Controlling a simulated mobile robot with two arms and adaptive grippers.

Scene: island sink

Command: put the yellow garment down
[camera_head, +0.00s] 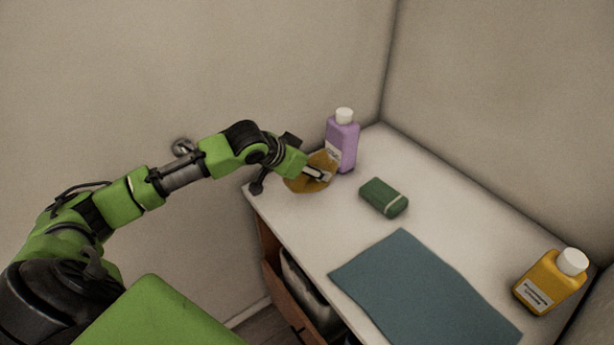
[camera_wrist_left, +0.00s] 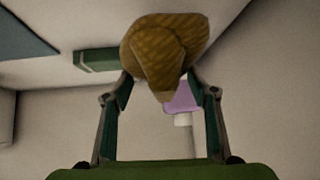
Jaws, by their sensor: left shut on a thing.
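The yellow garment (camera_head: 322,166) is a bunched mustard-coloured cloth at the far left end of the white counter, just left of the purple bottle. My left gripper (camera_head: 322,176) is shut on it. In the left wrist view the garment (camera_wrist_left: 165,50) is a crumpled bundle between the fingertips of my left gripper (camera_wrist_left: 160,80), with one fold hanging towards the palm. Whether the cloth touches the counter I cannot tell. My right gripper is not in view.
A purple bottle (camera_head: 342,146) stands close beside the garment. A green block (camera_head: 384,198) lies nearer. A teal cloth (camera_head: 420,290) lies flat in front, and a yellow bottle (camera_head: 550,283) stands at the right. The white counter (camera_head: 455,215) is bare between them.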

